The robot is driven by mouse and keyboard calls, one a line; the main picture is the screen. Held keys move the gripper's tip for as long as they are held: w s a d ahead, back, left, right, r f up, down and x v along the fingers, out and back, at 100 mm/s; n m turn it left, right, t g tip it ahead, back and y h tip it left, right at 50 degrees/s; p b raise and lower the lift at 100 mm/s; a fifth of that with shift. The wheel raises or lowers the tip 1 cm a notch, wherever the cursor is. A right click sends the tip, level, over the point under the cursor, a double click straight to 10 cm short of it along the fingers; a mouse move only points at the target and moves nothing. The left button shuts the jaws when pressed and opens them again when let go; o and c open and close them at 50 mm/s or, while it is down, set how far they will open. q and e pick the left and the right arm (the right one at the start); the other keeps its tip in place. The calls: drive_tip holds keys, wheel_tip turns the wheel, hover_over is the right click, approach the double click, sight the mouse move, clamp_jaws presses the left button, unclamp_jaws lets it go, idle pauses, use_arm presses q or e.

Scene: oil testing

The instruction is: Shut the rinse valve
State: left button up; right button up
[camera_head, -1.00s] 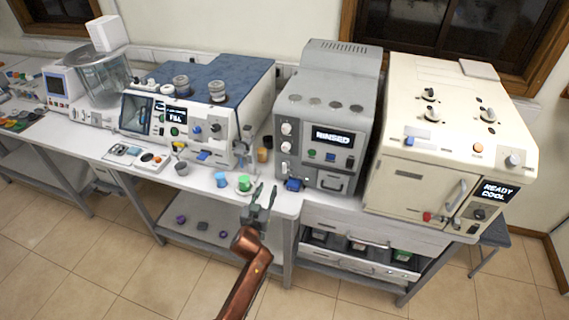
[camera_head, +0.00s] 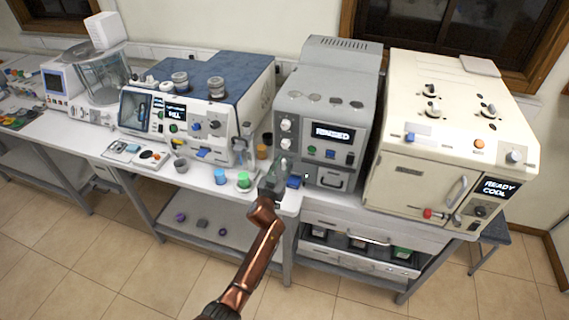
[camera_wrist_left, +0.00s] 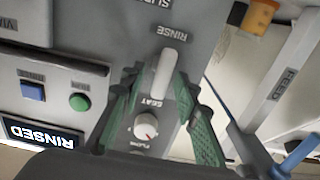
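The rinse valve is a pale lever (camera_wrist_left: 163,75) under the label RINSE on the grey machine's front, seen upside down in the left wrist view. My left gripper (camera_wrist_left: 157,78) has its green fingers apart, one on each side of the lever, with gaps between fingers and lever. In the head view my left gripper (camera_head: 276,172) is at the lower left of the grey machine (camera_head: 322,110) and largely covers the valve there. My right gripper is not in view.
A round white knob (camera_wrist_left: 146,125) sits close to the lever. The grey machine's display (camera_head: 333,133) reads RINSED. A blue cup (camera_head: 220,176) and a green-topped container (camera_head: 244,181) stand left of my gripper. A cream cabinet (camera_head: 450,130) is at the right.

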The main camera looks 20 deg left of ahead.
use_arm(q)
drive_tip(key=shift+c, duration=0.6)
drive_tip(key=shift+c, duration=0.8)
clamp_jaws()
drive_tip(key=shift+d, duration=0.1)
